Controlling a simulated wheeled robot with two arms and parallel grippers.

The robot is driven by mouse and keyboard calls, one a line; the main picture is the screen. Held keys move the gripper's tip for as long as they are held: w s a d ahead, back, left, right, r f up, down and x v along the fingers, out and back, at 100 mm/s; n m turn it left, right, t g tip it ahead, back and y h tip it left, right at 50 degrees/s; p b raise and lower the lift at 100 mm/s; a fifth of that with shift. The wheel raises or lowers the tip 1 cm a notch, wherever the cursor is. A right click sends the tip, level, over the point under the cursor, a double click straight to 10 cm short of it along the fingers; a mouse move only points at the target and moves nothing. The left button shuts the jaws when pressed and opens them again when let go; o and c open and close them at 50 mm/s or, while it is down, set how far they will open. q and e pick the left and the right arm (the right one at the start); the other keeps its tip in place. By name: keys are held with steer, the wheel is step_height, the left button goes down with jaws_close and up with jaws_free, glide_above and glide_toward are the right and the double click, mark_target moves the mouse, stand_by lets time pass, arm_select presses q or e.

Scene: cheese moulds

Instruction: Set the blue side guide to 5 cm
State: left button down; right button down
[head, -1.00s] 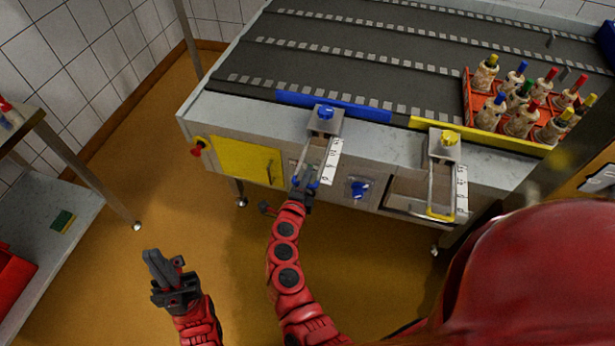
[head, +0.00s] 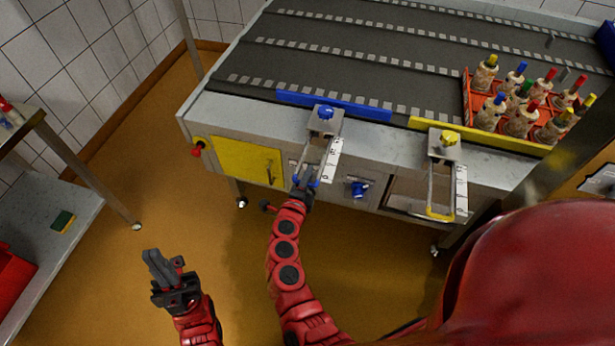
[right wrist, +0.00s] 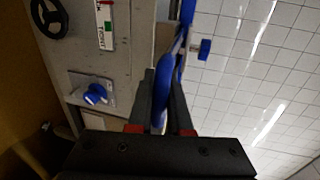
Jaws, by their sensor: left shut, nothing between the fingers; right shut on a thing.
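The blue side guide is a long blue rail (head: 350,107) along the near edge of the dark conveyor in the head view. A blue clamp knob (head: 325,112) sits on its bracket, and a white scale (head: 331,160) lies beside the rods. Its blue handle (right wrist: 162,95) is at the near end of the rods. My right gripper (head: 304,186) is shut on this handle; its fingers lie on either side of it in the right wrist view. The scale figures are too small to read. My left gripper (head: 162,268) is shut and empty over the floor.
A yellow guide (head: 480,137) with its own yellow knob (head: 450,138) and handle is to the right. A red crate (head: 468,104) of several bottles stands on the conveyor. A blue rotary switch (head: 359,188) is on the machine front. A side table (head: 75,170) stands at left.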

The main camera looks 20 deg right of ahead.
steer(key=x, duration=0.3)
steer(key=r+x, duration=0.1)
steer(key=shift+w+d+f, duration=0.1)
steer(key=shift+w, duration=0.2)
steer(key=c, duration=0.9)
jaws_free()
steer(key=shift+o, duration=0.2)
steer(key=shift+s, duration=0.1)
steer(key=b+v, duration=0.1)
steer(key=v, duration=1.6)
steer(key=shift+s, duration=0.1)
